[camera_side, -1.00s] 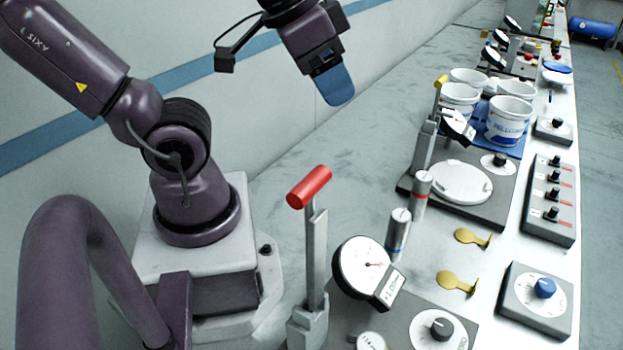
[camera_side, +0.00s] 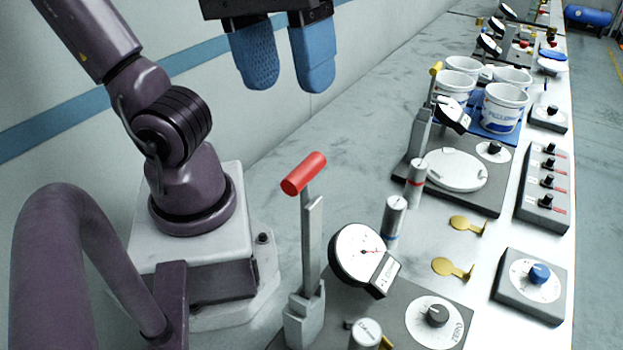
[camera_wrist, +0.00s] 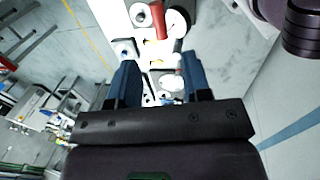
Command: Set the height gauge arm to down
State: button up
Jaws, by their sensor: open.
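The near height gauge has an upright grey arm (camera_side: 312,245) with a red handle (camera_side: 304,173) at its top. Its round white dial (camera_side: 357,254) sits to the right of the arm. My gripper (camera_side: 283,85) is open and empty, high above and apart from the red handle, with two blue fingers pointing down. In the wrist view my gripper (camera_wrist: 158,75) shows its blue fingers spread, and the red handle (camera_wrist: 159,20) lies beyond them near the top edge. A second gauge with a yellow handle (camera_side: 435,69) stands farther back. The near gauge's lower edge is cut off.
Grey and metal cylinders (camera_side: 396,217) stand right of the dial, beside brass tags (camera_side: 453,268). A box with a blue knob (camera_side: 539,273) and a switch box (camera_side: 546,190) line the right edge. White buckets (camera_side: 502,108) stand farther back.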

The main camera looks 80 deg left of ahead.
aim_at(308, 162)
jog(key=f, duration=0.3)
jog(key=w+d+f, duration=0.1)
jog(key=f, duration=0.7)
jog(key=shift+w+d+f, duration=0.25)
jog(key=shift+w+d, duration=0.05)
grip_shut()
